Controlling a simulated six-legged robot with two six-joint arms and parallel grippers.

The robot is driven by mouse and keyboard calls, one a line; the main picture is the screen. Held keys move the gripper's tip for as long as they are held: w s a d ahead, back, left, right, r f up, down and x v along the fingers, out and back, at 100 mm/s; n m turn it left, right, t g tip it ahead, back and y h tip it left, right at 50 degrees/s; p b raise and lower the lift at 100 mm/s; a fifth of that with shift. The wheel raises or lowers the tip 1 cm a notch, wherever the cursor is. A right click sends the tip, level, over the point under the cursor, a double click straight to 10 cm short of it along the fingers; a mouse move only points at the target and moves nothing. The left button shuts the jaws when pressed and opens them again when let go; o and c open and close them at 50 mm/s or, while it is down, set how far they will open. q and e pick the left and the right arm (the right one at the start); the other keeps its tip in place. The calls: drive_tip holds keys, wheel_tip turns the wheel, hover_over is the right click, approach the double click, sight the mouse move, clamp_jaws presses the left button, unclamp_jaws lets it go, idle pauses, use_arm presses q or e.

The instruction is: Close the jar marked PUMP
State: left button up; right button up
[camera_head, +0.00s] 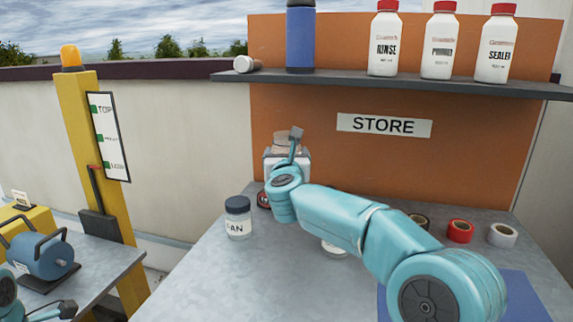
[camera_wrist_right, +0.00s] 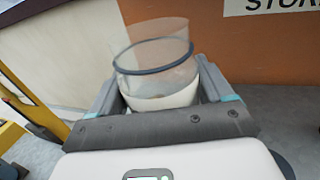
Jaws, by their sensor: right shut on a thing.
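My right gripper (camera_wrist_right: 160,88) is shut on a clear jar (camera_wrist_right: 152,62) with a dark ring near its top and a pale lower part. In the head view the jar (camera_head: 281,141) stands out above the gripper at the back of the bench. No label shows on it, and I cannot tell whether it is the one marked PUMP. A jar marked FAN (camera_head: 238,225), with a dark lid, stands upright to the left of my right arm. A round white thing (camera_head: 334,250) is mostly hidden under that arm. My left gripper (camera_head: 66,308) shows partly at the lower left, its opening unclear.
A shelf (camera_head: 345,80) above the bench holds white bottles (camera_head: 383,45), a blue bottle (camera_head: 300,40) and a small white jar lying down (camera_head: 246,64). Tape rolls (camera_head: 460,231) lie at the right. The bench (camera_head: 200,285) is clear at front left. A blue motor (camera_head: 44,257) stands far left.

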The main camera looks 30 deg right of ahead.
drive_tip(key=o, duration=0.6)
drive_tip(key=c, duration=0.9)
